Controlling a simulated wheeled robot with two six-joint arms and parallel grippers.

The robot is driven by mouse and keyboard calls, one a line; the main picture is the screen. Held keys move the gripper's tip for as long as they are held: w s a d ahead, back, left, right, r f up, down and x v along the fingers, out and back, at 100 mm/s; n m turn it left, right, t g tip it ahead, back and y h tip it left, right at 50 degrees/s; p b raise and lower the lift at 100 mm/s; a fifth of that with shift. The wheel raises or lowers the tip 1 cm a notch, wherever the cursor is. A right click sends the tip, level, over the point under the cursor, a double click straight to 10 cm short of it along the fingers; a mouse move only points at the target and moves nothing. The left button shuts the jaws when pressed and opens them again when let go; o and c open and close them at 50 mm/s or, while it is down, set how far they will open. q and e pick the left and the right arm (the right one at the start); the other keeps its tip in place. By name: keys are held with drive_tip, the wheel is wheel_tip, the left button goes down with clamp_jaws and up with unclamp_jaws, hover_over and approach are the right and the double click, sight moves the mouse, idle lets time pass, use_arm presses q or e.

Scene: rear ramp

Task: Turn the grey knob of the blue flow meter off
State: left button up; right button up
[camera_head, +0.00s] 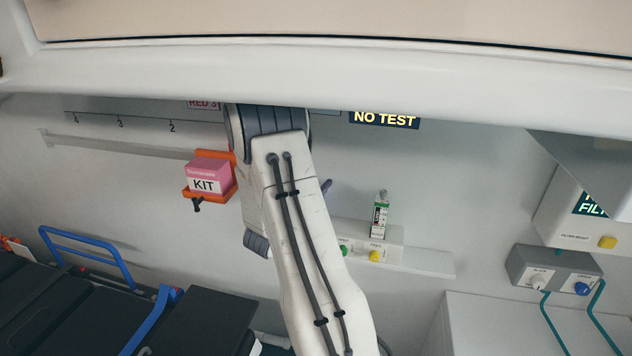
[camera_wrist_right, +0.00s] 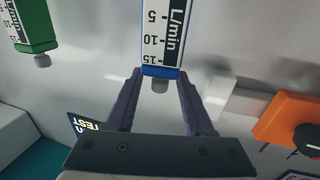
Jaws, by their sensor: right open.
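The blue flow meter (camera_wrist_right: 162,38) shows in the right wrist view at the top middle, with a white scale marked L/min and a blue end block. Its grey knob (camera_wrist_right: 160,86) sticks out from that block toward my gripper. My right gripper (camera_wrist_right: 158,78) is open, with one dark finger on each side of the knob. I see gaps between the knob and both fingers. In the head view my right arm hides the blue flow meter, and only a bit of a finger (camera_head: 327,187) shows. My left gripper is not in view.
A green flow meter (camera_head: 380,215) stands on the wall rail to the right; it also shows in the wrist view (camera_wrist_right: 38,25). An orange bracket (camera_head: 222,180) with a pink KIT box (camera_head: 207,178) is left of my arm. A NO TEST sign (camera_head: 384,119) hangs above.

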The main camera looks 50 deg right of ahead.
clamp_jaws()
